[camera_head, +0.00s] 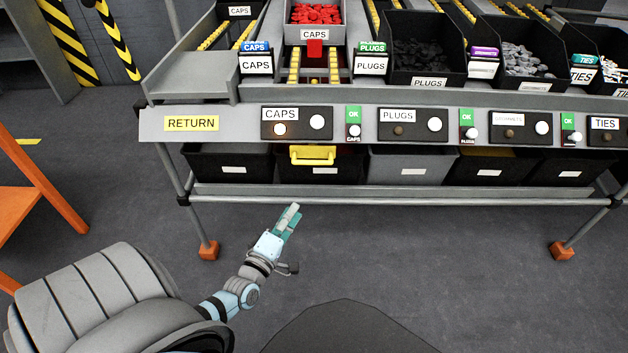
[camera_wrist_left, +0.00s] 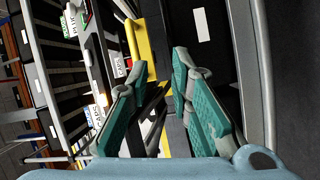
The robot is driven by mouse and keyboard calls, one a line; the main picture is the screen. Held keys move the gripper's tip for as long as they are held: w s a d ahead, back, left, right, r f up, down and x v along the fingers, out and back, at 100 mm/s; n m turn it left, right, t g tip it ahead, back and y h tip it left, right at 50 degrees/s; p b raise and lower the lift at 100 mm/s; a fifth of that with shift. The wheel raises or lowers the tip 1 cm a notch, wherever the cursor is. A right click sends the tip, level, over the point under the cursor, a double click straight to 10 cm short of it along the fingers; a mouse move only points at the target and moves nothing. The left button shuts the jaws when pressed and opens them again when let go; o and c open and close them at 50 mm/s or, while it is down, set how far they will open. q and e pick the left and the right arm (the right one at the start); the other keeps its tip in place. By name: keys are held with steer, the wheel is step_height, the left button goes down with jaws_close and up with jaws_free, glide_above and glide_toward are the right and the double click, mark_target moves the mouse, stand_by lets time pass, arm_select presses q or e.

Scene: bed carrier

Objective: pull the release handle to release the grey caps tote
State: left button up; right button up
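The grey caps tote (camera_head: 334,34) is full of red caps and sits at the top of a yellow roller lane, with a red piece (camera_head: 315,48) at its front. A yellow handle (camera_head: 312,155) shows below the CAPS panel, in front of a black bin. It also shows in the left wrist view (camera_wrist_left: 139,42), beyond and between my fingers. My left gripper (camera_head: 290,216) is below and nearer than the handle, apart from it in the head view. In the left wrist view its teal-padded fingers (camera_wrist_left: 158,68) are spread and empty. My right gripper is not in view.
The grey front panel (camera_head: 350,124) carries knobs, labels and green OK tags. Black bins (camera_head: 230,165) and a grey bin (camera_head: 408,168) hang below it. A grey rail (camera_head: 400,200) runs low across the rack. The floor before it is clear; an orange frame (camera_head: 35,180) stands left.

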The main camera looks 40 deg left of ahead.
mark_target(313, 161)
arm_select(q)
steer(key=w+a+r+b, duration=0.1)
steer(key=w, duration=0.3)
steer(key=w+a+r+n+t+b, duration=0.1)
steer(key=w+a+r, duration=0.1)
steer(key=w, duration=0.3)
steer(key=w+a+r+n+y+b, duration=0.1)
steer(key=w+r+b, duration=0.1)
steer(key=w, duration=0.3)
steer(key=shift+w+a+r, duration=0.15)
steer(key=shift+w+r, duration=0.1)
jaws_close()
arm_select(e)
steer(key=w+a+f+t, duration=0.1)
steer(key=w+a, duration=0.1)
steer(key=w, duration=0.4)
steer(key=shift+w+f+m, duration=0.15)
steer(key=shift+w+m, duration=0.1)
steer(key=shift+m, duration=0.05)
